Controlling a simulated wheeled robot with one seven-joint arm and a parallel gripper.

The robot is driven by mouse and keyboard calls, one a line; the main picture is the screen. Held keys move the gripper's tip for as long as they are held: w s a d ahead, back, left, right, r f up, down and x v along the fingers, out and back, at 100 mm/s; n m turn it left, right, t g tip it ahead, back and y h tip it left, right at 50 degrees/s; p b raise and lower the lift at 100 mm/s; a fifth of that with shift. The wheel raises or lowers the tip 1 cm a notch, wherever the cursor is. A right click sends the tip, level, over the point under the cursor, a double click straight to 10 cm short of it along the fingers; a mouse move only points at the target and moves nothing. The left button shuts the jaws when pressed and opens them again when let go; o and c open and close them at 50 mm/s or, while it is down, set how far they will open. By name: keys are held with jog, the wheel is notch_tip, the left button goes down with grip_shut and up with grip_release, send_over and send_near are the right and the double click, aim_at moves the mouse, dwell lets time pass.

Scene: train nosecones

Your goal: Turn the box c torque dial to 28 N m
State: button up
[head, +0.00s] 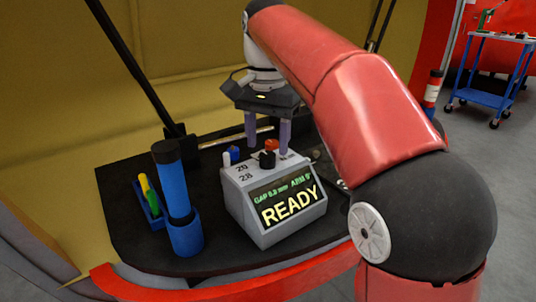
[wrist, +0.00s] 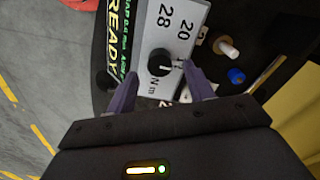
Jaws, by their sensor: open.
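A grey box (head: 262,215) with a lit screen reading "READY" stands on the dark work surface in the head view. Its letter is not readable. On its top is a black round dial (wrist: 160,62), which also shows in the head view (head: 267,160). In the wrist view a pale pointer mark on the dial points right, not at the printed "28" or "20"; the label nearest it is partly hidden by a finger. My gripper (wrist: 160,74) is open, its purple fingertips on either side of the dial. I cannot tell whether they touch it.
A red knob (head: 271,145) and white and blue pegs (head: 226,159) stand close to the dial. A blue cylinder (head: 174,190) in a holder (head: 185,237) and a small blue tray (head: 153,213) are left of the box. A blue cart (head: 490,70) stands far right.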

aim_at(267, 159)
jog(key=shift+f, duration=1.35)
jog(key=c, duration=1)
jog(key=shift+o, duration=0.2)
